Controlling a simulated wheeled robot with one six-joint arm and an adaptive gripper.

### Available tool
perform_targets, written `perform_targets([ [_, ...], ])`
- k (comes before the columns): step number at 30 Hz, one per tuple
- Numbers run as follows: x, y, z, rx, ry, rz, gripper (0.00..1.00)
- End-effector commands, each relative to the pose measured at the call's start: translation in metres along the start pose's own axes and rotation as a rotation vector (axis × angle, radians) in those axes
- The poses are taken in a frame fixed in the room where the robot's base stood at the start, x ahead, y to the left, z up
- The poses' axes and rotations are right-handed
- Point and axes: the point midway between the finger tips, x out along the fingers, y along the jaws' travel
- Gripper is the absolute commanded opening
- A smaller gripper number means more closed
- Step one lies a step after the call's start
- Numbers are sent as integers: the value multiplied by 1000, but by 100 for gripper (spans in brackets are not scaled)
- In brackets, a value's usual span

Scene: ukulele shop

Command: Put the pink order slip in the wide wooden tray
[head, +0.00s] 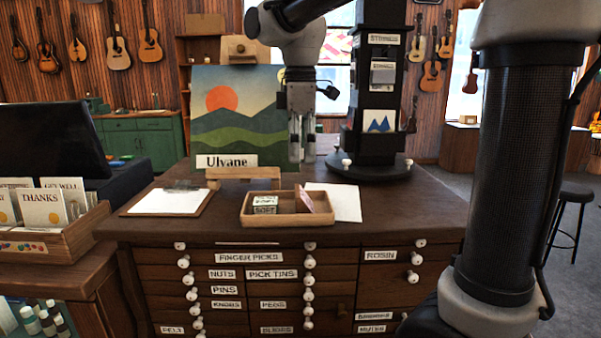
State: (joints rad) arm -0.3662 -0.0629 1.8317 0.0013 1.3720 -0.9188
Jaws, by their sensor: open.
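The wide wooden tray (277,221) sits on the dark wooden counter, near its front middle. A pink slip (318,200) is at the tray's right end, tilted, with its edge near or on the right wall; I cannot tell exactly how it rests. White labelled cards (266,201) lie in the tray's left part. My gripper (301,158) points down, open, with nothing seen between its fingers. In the picture it is above the tray's back right part, clear of the pink slip.
A white sheet (345,203) lies beside the tray on the right. A clipboard (170,201) lies on the left. Behind stand a landscape picture (235,125) on a wooden stand and a dark display tower (378,150). A card box (55,235) is far left.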

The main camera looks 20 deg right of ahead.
Motion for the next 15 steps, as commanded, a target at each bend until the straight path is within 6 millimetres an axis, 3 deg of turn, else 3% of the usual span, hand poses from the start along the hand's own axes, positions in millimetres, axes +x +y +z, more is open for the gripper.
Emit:
perform_targets([
  [8,-14,-2,4,17,3,5,92],
  [11,-13,-12,27,125,24,31,92],
  [15,2,-47,89,462,94,102,92],
])
